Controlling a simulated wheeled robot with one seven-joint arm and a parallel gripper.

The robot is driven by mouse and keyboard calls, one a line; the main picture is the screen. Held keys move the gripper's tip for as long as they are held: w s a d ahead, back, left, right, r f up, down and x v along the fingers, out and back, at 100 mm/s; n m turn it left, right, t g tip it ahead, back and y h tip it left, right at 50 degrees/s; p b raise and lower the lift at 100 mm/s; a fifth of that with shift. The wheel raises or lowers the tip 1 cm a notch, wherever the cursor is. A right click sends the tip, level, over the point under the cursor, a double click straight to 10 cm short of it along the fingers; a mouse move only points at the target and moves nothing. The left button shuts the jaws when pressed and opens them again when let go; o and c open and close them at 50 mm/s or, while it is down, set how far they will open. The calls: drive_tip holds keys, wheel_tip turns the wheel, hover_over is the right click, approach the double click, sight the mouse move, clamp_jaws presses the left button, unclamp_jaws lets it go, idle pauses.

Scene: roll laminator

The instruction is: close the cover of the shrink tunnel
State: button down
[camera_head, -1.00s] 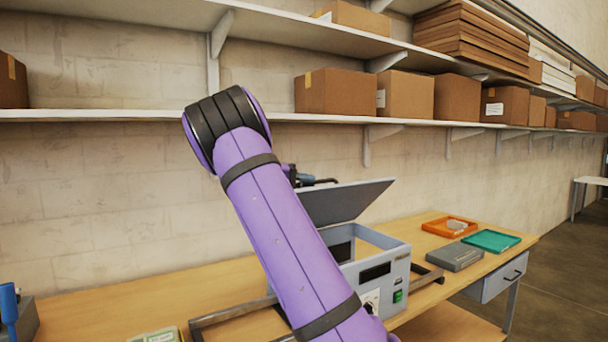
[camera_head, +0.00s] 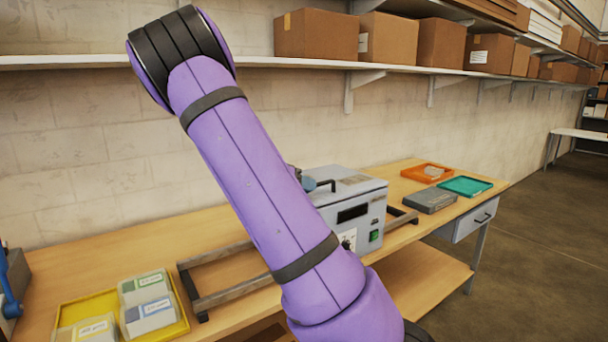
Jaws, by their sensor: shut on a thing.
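The shrink tunnel (camera_head: 363,223) is a pale blue-grey box on the workbench, partly hidden behind my purple arm. Its grey cover (camera_head: 347,184) lies down flat on top of the box, and no gap shows along the visible edge. A dark handle (camera_head: 328,182) stands up from the cover. My gripper (camera_head: 309,184) shows only in small part beside my arm, at the handle's left end. It is shut on the handle; the fingers themselves are mostly hidden.
A metal rail frame (camera_head: 215,291) extends left of the tunnel. A yellow tray (camera_head: 178,329) holds pale labelled boxes at the front left. A grey box (camera_head: 430,200), an orange tray (camera_head: 415,173) and a teal tray (camera_head: 466,186) lie to the right. A shelf with cartons (camera_head: 316,35) runs above.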

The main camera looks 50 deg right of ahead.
drive_tip(key=shift+s+a+f, duration=0.15)
drive_tip(key=shift+s+f, duration=0.1)
drive_tip(key=shift+f, duration=0.3)
drive_tip(key=shift+f, duration=0.1)
drive_tip(key=c, duration=1.1)
unclamp_jaws()
drive_tip(key=shift+w, duration=0.1)
drive_tip(key=shift+r, duration=0.2)
drive_tip(key=shift+w+a+r, duration=0.1)
drive_tip(key=shift+w+a, duration=0.1)
drive_tip(key=shift+a, duration=0.05)
drive_tip(key=v, duration=1)
